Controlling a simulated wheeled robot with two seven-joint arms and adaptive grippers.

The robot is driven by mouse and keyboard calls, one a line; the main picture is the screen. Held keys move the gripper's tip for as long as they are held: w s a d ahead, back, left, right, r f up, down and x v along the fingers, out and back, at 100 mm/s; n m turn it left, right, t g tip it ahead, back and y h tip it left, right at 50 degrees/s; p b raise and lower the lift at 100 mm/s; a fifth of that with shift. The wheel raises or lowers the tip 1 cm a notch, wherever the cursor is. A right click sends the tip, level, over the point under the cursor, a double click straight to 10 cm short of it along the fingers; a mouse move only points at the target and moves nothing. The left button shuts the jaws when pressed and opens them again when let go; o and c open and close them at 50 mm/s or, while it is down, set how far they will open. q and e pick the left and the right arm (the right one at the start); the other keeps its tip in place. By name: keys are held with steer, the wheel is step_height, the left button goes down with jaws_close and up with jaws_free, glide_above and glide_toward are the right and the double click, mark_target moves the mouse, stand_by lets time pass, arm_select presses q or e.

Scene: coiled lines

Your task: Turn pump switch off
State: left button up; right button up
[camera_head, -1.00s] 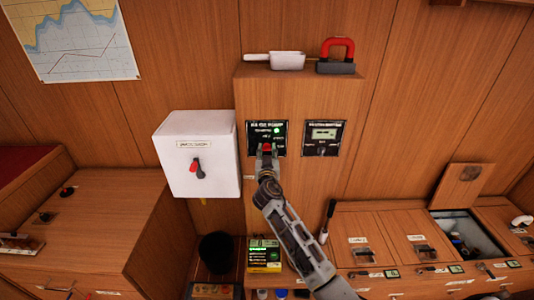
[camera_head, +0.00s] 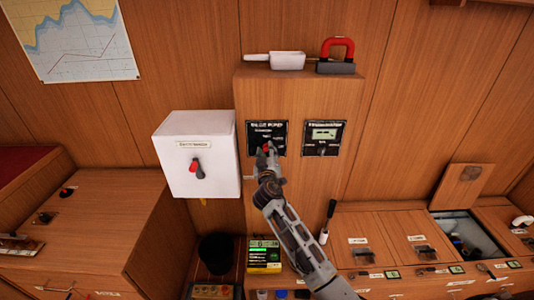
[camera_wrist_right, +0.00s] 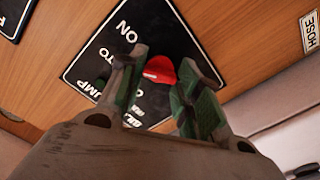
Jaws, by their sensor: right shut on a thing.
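The black bilge pump panel (camera_head: 257,131) is on the front of the wooden cabinet. Its pump switch has a red knob (camera_head: 266,149) near the panel's lower edge. My right gripper (camera_head: 268,151) is at the knob, its wrist tilted. The right wrist view shows the red knob (camera_wrist_right: 160,70) between the two fingers of my right gripper (camera_wrist_right: 161,78), which is shut on it. The word ON and parts of other labels show there; the fingers hide some of the panel. No green light shows on the panel in the head view. My left gripper is out of view.
A second black panel (camera_head: 323,138) with a small display is just to the right. A white box (camera_head: 197,153) with a red-tipped switch is to the left. A yellow device (camera_head: 264,257) and a black-handled tool (camera_head: 328,219) are below, close to my right arm.

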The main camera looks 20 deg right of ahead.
steer(key=n, duration=0.2)
steer(key=shift+n, duration=0.3)
steer(key=shift+n+p, duration=0.5)
steer(key=shift+n, duration=0.3)
steer(key=n+p, duration=0.1)
steer(key=n, duration=0.2)
steer(key=shift+n, duration=0.4)
steer(key=shift+n+p, duration=0.7)
steer(key=shift+n, duration=0.4)
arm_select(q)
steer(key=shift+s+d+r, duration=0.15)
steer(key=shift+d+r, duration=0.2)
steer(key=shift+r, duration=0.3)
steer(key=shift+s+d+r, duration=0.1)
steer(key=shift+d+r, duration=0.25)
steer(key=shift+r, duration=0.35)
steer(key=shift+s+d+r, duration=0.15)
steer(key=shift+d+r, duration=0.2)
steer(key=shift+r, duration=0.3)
arm_select(e)
steer(key=shift+n, duration=0.6)
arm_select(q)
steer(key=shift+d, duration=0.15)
arm_select(e)
steer(key=o, duration=1)
